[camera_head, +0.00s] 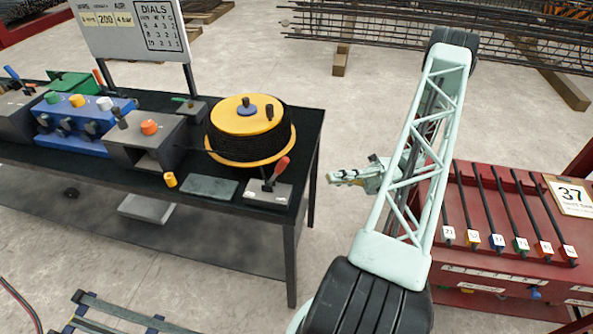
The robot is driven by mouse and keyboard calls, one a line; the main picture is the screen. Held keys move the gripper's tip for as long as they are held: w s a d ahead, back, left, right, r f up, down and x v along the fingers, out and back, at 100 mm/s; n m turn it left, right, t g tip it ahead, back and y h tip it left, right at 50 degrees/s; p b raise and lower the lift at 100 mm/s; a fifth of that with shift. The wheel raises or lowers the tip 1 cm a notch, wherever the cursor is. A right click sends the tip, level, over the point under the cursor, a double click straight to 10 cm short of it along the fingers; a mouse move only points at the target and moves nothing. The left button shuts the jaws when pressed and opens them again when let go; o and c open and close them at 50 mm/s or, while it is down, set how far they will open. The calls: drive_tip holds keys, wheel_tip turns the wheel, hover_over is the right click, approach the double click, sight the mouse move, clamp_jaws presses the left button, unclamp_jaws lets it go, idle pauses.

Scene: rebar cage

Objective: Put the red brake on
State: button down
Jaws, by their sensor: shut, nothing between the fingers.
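The red brake is a lever with a red grip (281,166) on a small light base plate (268,192) at the front right corner of the black workbench. The lever leans up and to the right, just in front of the yellow-topped spool (250,118) of dark wire. My gripper (331,177) is shut and empty. It points left, in the air to the right of the bench edge, a short way right of the red lever and apart from it. What lies between the finger pads is too small to see.
The workbench (300,215) also holds a grey box with an orange knob (149,127), a blue control box (82,128) and a yellow cylinder (170,180). A sign board (138,28) stands behind. A red rack with bars (500,230) stands right. Rebar lies at the back.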

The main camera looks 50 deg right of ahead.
drive_tip(key=shift+a, duration=0.1)
idle(0.3)
approach(277, 172)
drive_tip(key=s+a+r, duration=0.2)
drive_tip(key=s+a, duration=0.1)
drive_tip(key=shift+w+a+r+b, duration=0.2)
drive_tip(key=shift+w, duration=0.4)
drive_tip(key=shift+w+a+r+b, duration=0.2)
drive_tip(key=shift+w+b, duration=0.05)
drive_tip(key=shift+w, duration=0.4)
drive_tip(key=shift+w+a+r+b, duration=0.2)
drive_tip(key=shift+w+a+r, duration=0.05)
drive_tip(key=shift+w, duration=0.35)
